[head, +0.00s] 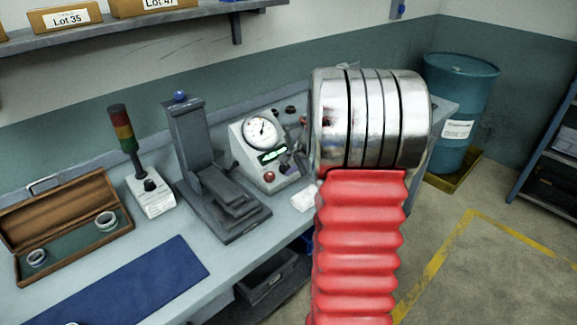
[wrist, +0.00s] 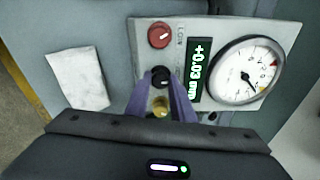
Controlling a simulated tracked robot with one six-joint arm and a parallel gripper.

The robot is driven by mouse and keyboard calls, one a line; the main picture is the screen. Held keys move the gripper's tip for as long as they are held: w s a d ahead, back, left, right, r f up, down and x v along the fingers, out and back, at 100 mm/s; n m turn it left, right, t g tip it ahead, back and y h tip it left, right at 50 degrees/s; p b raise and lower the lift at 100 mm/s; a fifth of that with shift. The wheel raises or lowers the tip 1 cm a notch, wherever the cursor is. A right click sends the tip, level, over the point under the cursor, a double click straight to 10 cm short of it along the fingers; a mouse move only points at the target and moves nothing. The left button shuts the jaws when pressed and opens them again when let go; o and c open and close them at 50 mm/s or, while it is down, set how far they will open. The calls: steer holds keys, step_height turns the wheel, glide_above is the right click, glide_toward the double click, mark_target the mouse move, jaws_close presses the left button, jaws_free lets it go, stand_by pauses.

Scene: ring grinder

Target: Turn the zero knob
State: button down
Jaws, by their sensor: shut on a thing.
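The gauge box (wrist: 145,50) fills the upper part of the wrist view, with a white round dial (wrist: 245,70) and a green digital display (wrist: 196,72) that reads about +0.03. My gripper (wrist: 161,78) has its two purple fingers on either side of a small black knob (wrist: 160,74) on the box face and is shut on it. A brass-coloured round part (wrist: 160,106) shows between the fingers, nearer the wrist. I cannot read a label on the black knob.
A red knob (wrist: 160,35) with a white mark sits beside the black one. A white paper (wrist: 78,79) lies near the box. A dark stand (head: 190,150), a signal lamp (head: 128,140) and an open wooden case (head: 65,205) with rings stand left on the bench.

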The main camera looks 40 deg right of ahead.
steer(key=shift+m, duration=0.4)
steer(key=m, duration=0.3)
steer(key=shift+m, duration=0.4)
steer(key=shift+m+g+y, duration=0.3)
steer(key=shift+m+g, duration=0.1)
steer(key=shift+m, duration=1.5)
steer(key=shift+f, duration=0.1)
steer(key=c, duration=1.5)
jaws_free()
steer(key=shift+c, duration=0.2)
